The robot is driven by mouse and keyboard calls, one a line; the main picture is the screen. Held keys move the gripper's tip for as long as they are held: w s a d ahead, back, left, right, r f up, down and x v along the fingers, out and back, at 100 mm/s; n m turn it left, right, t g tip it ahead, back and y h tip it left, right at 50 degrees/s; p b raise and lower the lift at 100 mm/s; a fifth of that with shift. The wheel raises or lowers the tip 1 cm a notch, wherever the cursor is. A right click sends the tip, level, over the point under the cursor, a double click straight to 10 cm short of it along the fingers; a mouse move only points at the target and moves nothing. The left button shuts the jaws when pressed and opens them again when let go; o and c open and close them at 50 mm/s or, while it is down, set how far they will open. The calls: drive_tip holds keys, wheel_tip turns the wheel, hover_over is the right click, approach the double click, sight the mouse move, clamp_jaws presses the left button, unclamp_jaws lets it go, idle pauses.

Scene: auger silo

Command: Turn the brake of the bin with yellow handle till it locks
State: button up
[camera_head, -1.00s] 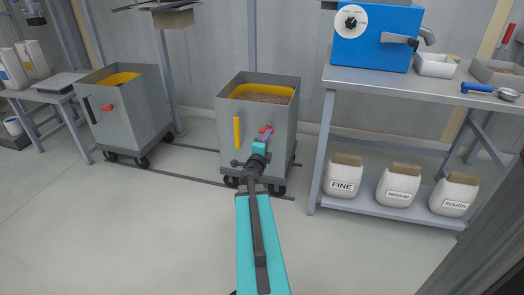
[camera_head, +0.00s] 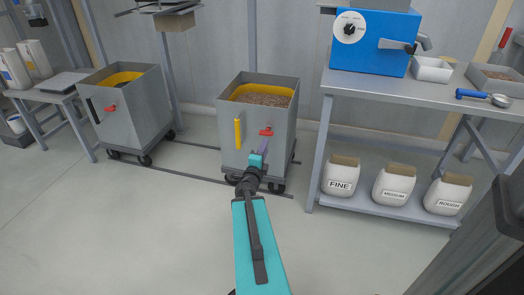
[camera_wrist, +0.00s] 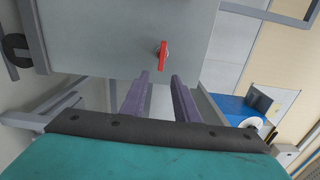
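The bin with the yellow handle (camera_head: 238,133) is a grey wheeled bin (camera_head: 251,158) in the middle of the head view, filled with brown grain. Its red brake lever (camera_head: 266,132) is on the front face, right of the yellow handle, and lies about level. In the wrist view the red brake (camera_wrist: 162,55) stands beyond the fingers, apart from them. My gripper (camera_head: 260,153) is in front of the bin, below the brake. Its two purple fingers (camera_wrist: 158,95) are spread with nothing between them.
A second grey bin (camera_head: 130,120) with a black handle and red brake stands left. Right is a workbench (camera_head: 420,88) with a blue machine (camera_head: 370,42) on top and several labelled sacks (camera_head: 394,185) below. Rails run on the floor under the bins. The floor in front is clear.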

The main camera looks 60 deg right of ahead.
drive_tip(key=p+v, duration=0.3)
drive_tip(key=p, duration=0.2)
drive_tip(key=shift+r, duration=0.1)
idle(0.3)
drive_tip(key=shift+a, duration=0.1)
drive_tip(key=shift+p, duration=0.3)
